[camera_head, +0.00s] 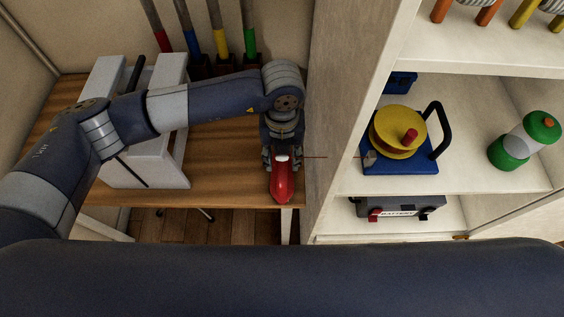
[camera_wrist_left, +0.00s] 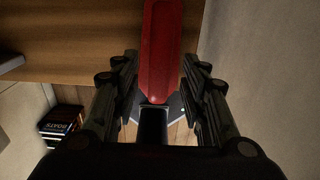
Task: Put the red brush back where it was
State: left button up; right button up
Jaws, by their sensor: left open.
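A long red object (camera_head: 281,185), which may be the red brush, is at the right front edge of the wooden table. Its bristles cannot be made out. My left gripper (camera_head: 281,160) reaches down to its far end. In the left wrist view my left gripper (camera_wrist_left: 158,95) is open, its fingers either side of the object's dark end piece (camera_wrist_left: 153,124). The red body (camera_wrist_left: 160,50) extends beyond the fingertips; I cannot tell whether they touch it. My right gripper is out of view.
A light grey frame (camera_head: 112,80) stands on the wooden table (camera_head: 225,170) under my left arm. Coloured poles (camera_head: 220,42) stand in dark holders at the back. The white shelf unit (camera_head: 335,110) is close on the right, holding a yellow reel (camera_head: 385,140), green-capped bottle (camera_head: 508,150) and battery (camera_head: 400,212).

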pick_arm(q)
notch_tip(320, 180, up, 8)
jog(key=shift+b, duration=0.4)
dwell(0.3)
